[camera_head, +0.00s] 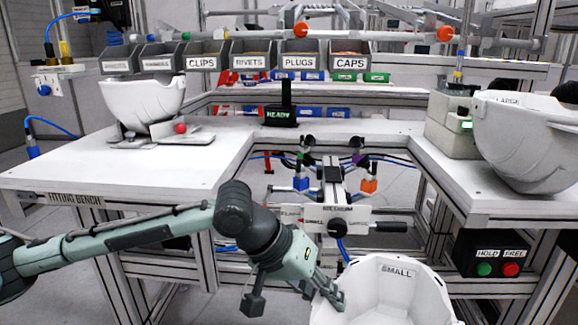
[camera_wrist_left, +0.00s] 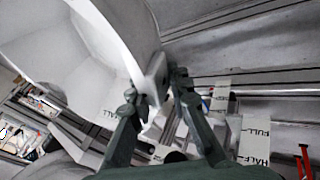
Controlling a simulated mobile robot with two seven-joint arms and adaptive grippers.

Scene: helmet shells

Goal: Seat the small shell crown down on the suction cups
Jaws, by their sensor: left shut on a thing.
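The small shell (camera_head: 398,272) is white, hollow and labelled SMALL. It is at the bottom of the head view with its open side up, cut off by the frame edge. My left gripper (camera_head: 328,288) is shut on its left rim. In the left wrist view, the fingers (camera_wrist_left: 157,92) pinch the edge of the white shell (camera_wrist_left: 75,50). The suction fixture (camera_head: 332,185) stands in the bench gap beyond the shell, with dark cup-like tips on blue, orange and purple mounts. The shell is nearer than the fixture and apart from it. My right gripper is not in view.
A white fitting bench (camera_head: 130,165) surrounds the gap. A white shell (camera_head: 143,100) sits on its left side and a large shell (camera_head: 530,140) on its right. A selector plate with a black handle (camera_head: 388,227) fronts the fixture. A HOLD/FREE button box (camera_head: 490,254) hangs at right.

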